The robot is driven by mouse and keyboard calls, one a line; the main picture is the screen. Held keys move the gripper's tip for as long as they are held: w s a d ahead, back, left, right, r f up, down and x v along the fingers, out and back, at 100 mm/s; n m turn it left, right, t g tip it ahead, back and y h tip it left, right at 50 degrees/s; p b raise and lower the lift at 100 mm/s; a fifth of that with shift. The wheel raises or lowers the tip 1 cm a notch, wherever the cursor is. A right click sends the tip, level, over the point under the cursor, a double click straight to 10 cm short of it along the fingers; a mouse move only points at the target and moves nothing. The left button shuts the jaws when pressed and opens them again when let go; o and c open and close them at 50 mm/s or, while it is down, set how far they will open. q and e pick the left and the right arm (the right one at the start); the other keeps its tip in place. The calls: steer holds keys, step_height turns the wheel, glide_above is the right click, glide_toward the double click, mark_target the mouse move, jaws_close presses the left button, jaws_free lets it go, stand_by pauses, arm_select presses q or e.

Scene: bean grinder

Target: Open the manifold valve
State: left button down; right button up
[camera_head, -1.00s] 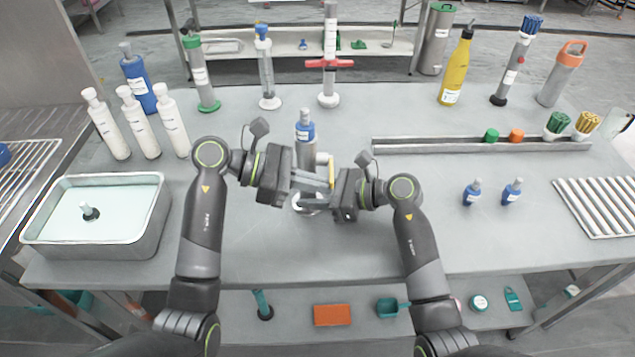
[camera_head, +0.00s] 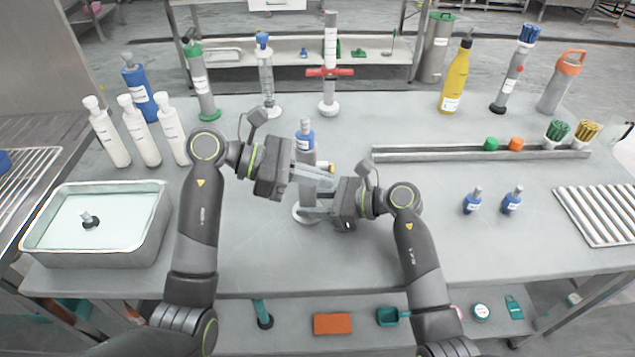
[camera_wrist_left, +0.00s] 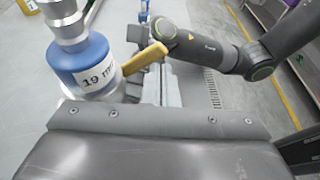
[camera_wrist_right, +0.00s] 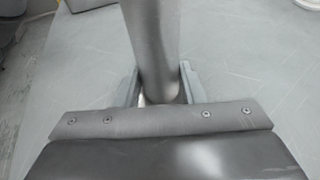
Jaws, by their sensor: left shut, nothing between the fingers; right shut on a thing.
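The manifold valve is an upright grey post with a blue collar (camera_head: 306,137) and a round base, standing mid-table. In the left wrist view its blue collar (camera_wrist_left: 85,65) reads "19 m…", and a yellow lever (camera_wrist_left: 145,58) sticks out beside it. In the head view only the lever's yellow end (camera_head: 331,168) shows, by my left fingertips. My left gripper (camera_head: 325,176) is shut and empty at the lever; whether it touches the lever is hard to tell. My right gripper (camera_head: 312,212) is shut on the grey post (camera_wrist_right: 152,45), low near its base.
Bottles and tall cylinders line the back edge, including a syringe-like stand with a red crossbar (camera_head: 329,72). A metal tray of pale liquid (camera_head: 160,215) stands left. A long rail (camera_head: 460,153) and two small blue bottles (camera_head: 472,200) are on the right. The front table edge is clear.

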arm_select(q)
steer(key=shift+w+r, duration=0.4)
steer(key=shift+r, duration=0.3)
steer(key=shift+w+r, duration=0.1)
steer(key=shift+w, duration=0.05)
stand_by(0.3)
steer(key=shift+r, duration=0.15)
